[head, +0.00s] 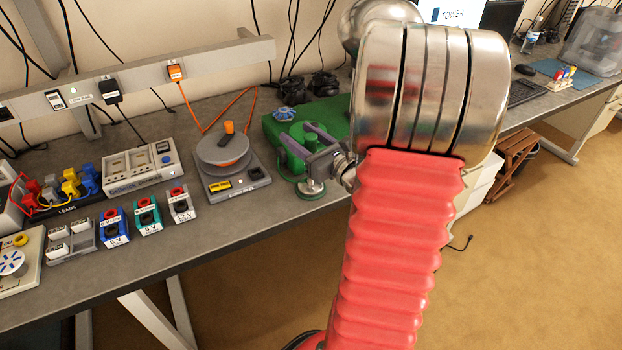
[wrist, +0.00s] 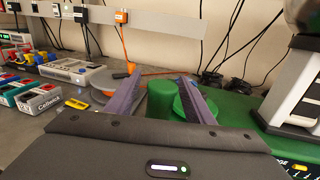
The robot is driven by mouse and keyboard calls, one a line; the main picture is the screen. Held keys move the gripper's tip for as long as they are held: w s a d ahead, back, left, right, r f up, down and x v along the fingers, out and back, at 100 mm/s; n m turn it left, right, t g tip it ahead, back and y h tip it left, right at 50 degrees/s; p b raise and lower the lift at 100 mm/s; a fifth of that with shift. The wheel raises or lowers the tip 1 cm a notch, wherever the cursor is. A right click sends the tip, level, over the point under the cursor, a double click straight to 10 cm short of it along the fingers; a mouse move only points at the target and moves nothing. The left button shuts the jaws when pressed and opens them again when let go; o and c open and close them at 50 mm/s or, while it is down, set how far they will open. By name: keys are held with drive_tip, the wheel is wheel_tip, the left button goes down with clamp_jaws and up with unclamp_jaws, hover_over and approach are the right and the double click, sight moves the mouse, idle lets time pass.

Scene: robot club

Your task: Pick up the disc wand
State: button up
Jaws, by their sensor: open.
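My gripper (head: 291,131) is open, with its two purple fingers spread low over the workbench. A round green disc (wrist: 190,104) shows beside and partly behind the right finger. These may be the disc wand, but I cannot tell for sure. In the head view, a small round piece with a green rim (head: 312,189) sits below my gripper near the bench edge. The fingers are not closed on anything.
A green base (head: 340,112) with a blue knob (head: 285,113) lies behind my gripper. A turntable-like device (head: 222,150) with an orange knob stands to the left. Several coloured blocks and a grey panel box (head: 140,165) stand farther left. Cables hang along the wall.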

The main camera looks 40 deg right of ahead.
clamp_jaws()
idle(0.5)
